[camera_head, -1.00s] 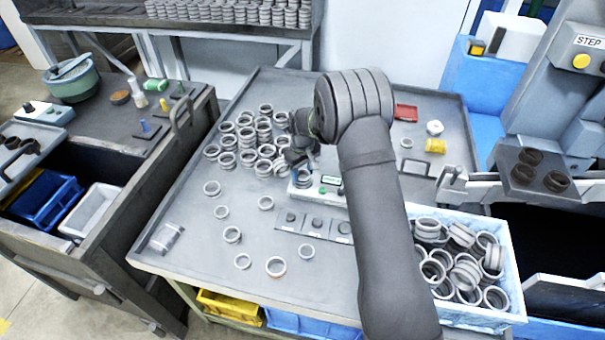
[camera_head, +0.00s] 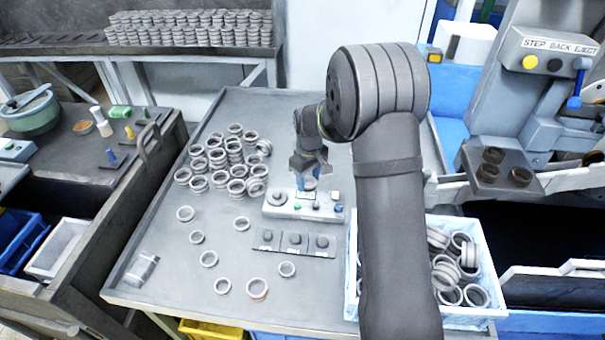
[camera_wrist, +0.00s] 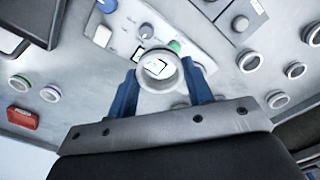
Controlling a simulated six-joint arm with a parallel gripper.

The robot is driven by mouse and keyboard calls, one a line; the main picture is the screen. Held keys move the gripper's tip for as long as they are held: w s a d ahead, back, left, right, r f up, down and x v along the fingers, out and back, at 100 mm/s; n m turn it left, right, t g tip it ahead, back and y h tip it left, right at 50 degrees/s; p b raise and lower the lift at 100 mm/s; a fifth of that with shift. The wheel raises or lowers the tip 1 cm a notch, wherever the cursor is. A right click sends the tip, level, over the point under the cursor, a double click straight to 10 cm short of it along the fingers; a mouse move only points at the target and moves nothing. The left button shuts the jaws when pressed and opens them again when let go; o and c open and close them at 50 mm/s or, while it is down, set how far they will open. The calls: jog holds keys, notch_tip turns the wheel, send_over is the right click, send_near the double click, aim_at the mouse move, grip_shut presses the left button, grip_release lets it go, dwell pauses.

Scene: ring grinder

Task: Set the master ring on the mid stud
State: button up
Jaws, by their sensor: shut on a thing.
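My gripper (camera_wrist: 162,92) is shut on a plain grey ring (camera_wrist: 142,83), held between its blue fingers in the wrist view; no mark there tells whether it is the master ring. In the head view, my gripper (camera_head: 308,182) is over the grey gauge box (camera_head: 325,212), which has coloured buttons and a small display. The display shows through the ring in the wrist view. A dark round post (camera_head: 277,197) at the box's left end is bare. In front is a row of three dark plates with short studs; the mid stud (camera_head: 295,239) is bare and apart from the ring.
A pile of rings (camera_head: 222,165) stands left of the gauge box. Several loose rings (camera_head: 257,288) lie on the front left of the table. A white-blue bin of rings (camera_head: 352,270) is at the right. A red box (camera_wrist: 22,117) lies at left in the wrist view.

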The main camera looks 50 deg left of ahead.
send_over(295, 238)
notch_tip(295, 238, down, 8)
jog(key=shift+r, duration=0.25)
jog(key=shift+f, duration=2.45)
jog(key=o, duration=1.2)
notch_tip(295, 238, up, 17)
jog(key=shift+r, duration=0.2)
